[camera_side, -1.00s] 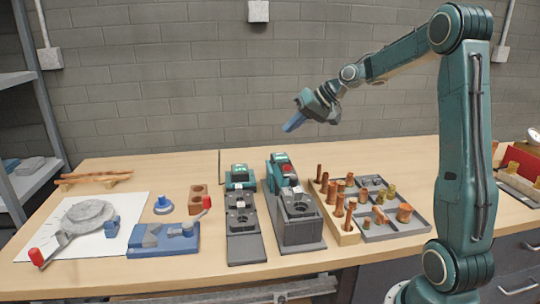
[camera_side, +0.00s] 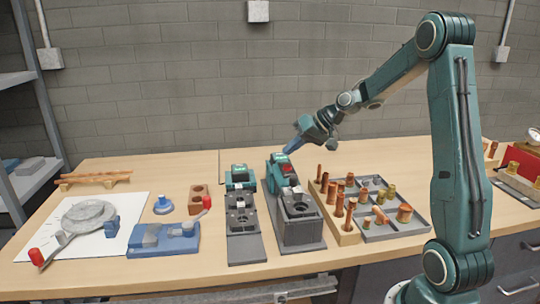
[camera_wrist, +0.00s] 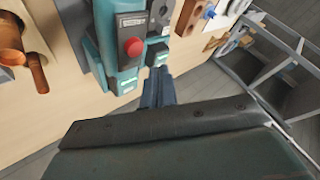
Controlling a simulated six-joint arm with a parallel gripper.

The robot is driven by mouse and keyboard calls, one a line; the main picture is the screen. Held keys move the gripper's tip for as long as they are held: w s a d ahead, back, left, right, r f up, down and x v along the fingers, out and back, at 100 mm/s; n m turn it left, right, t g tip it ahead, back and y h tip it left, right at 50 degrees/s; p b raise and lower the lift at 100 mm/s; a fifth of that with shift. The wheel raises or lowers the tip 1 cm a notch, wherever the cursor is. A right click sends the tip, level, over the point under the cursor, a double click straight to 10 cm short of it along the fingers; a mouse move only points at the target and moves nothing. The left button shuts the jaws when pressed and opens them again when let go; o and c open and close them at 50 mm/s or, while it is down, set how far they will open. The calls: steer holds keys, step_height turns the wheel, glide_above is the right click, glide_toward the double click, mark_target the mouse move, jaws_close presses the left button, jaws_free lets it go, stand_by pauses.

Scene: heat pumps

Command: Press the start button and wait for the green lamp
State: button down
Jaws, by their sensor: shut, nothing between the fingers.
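Two teal-and-grey machines stand side by side mid-bench. The right machine (camera_side: 300,228) has a teal control head with a red button, and its lamp area is partly covered by my gripper in the side view. In the wrist view the red button (camera_wrist: 134,47) shows on the teal housing (camera_wrist: 108,30). The left machine (camera_side: 243,220) has a similar teal head (camera_side: 240,178). My gripper (camera_side: 291,149) is shut and empty, its blue fingertips at the top of the right machine's head. In the wrist view the fingers (camera_wrist: 157,82) point at the housing's end; I cannot tell whether they touch.
A tray of copper and brass fittings (camera_side: 395,228) and a wooden block with copper pegs (camera_side: 345,236) stand close on the right. A blue fixture (camera_side: 163,240), a brown block (camera_side: 198,198) and a tube bender on white paper (camera_side: 85,250) lie left.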

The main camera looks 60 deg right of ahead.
mark_target(291, 167)
steer(key=shift+f, duration=1.05)
steer(key=shift+f, duration=0.85)
stand_by(2.4)
steer(key=shift+r, duration=0.85)
steer(key=shift+r, duration=2.55)
steer(key=shift+a, duration=0.15)
